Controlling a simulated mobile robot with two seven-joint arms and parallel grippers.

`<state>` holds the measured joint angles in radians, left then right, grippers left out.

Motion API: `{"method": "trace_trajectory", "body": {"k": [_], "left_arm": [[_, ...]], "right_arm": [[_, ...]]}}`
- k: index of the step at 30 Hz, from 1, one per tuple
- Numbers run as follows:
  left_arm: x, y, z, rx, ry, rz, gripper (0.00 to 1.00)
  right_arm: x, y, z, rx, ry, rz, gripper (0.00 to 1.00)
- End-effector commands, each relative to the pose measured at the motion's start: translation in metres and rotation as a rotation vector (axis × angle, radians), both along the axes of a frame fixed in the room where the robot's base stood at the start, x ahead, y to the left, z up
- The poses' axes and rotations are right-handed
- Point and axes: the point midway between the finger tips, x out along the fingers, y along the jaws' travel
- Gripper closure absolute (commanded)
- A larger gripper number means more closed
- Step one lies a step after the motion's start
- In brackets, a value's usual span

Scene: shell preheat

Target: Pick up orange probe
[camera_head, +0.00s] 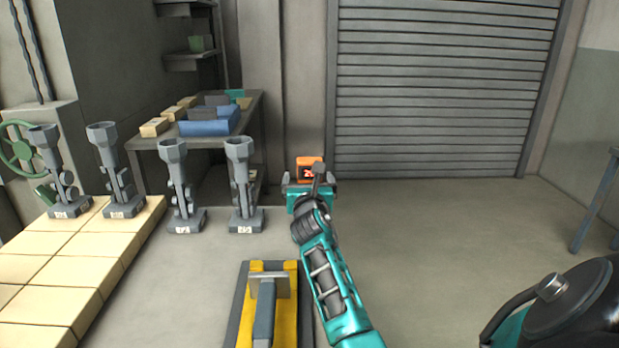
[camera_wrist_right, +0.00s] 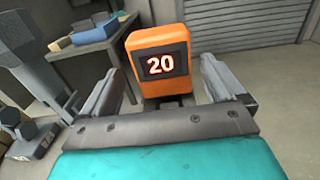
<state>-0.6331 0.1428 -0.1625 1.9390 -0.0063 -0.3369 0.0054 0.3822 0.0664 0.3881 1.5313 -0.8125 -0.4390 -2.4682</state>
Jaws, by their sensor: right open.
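The orange probe (camera_head: 309,163) is a small orange block with a dark display, seen just beyond my right gripper in the head view. In the right wrist view the orange probe (camera_wrist_right: 157,50) shows the number 20 and stands upright between the two fingers. My right gripper (camera_head: 309,180) is open, with a finger on either side of the probe's lower part; it also shows in the right wrist view (camera_wrist_right: 165,95). I cannot tell whether the fingers touch it. The probe's lower end is mostly hidden by the gripper. My left gripper is not in view.
Several grey stands with funnel-like tops (camera_head: 240,180) are on the left, by pale tiles (camera_head: 70,270). A yellow and grey fixture (camera_head: 284,310) is at the front. A table (camera_head: 195,141) with a blue tray (camera_head: 210,123) is behind. The floor at right is clear before the shutter (camera_head: 440,90).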

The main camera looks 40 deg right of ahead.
Motion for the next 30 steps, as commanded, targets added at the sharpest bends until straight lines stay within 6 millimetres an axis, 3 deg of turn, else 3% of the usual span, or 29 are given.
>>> {"method": "trace_trajectory", "body": {"k": [9,21,30], "left_arm": [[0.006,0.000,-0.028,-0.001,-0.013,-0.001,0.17],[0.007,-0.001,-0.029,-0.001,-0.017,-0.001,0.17],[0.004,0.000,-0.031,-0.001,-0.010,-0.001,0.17]], "right_arm": [[0.028,-0.029,-0.002,0.002,-0.003,-0.001,0.04],[0.035,-0.035,0.002,0.000,-0.001,-0.001,0.05],[0.035,-0.035,0.002,0.001,-0.001,-0.001,0.34]]}}
